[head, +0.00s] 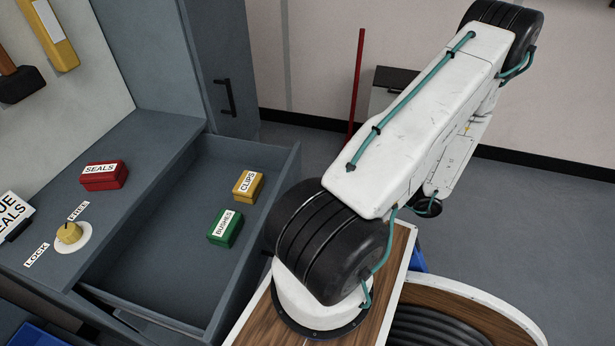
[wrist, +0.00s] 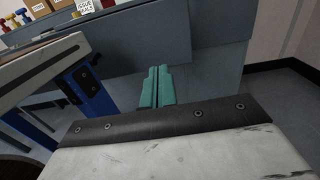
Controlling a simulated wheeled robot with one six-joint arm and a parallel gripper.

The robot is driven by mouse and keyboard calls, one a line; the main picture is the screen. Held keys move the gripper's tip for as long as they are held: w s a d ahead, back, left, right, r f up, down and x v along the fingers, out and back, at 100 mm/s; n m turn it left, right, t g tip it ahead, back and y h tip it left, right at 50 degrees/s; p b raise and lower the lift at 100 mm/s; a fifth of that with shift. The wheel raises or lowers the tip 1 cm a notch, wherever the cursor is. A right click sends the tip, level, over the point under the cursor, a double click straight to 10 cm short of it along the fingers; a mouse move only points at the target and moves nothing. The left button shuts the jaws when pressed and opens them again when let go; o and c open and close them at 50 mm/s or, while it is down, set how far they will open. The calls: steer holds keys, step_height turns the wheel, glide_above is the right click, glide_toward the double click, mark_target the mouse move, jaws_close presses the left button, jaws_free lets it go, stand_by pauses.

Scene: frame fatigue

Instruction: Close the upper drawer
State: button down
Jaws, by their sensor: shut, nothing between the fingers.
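The upper drawer (head: 150,292) is a grey-blue open-topped drawer, pulled well out from under the worktop in the head view. A yellow box labelled CLIPS (head: 248,184) and a green box labelled BUSHES (head: 225,228) are inside it.
A red SEALS box (head: 104,176) and a yellow knob (head: 69,232) between LOCK and FREE labels are on the worktop (head: 140,135). A tall cabinet (head: 220,60) stands behind the drawer. Open floor (head: 520,200) lies to the right. A red pole (head: 357,90) stands near the wall.

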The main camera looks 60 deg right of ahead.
mark_target(295, 174)
steer(key=x, duration=1.3)
steer(key=shift+w+f, duration=0.15)
steer(key=shift+w, duration=0.25)
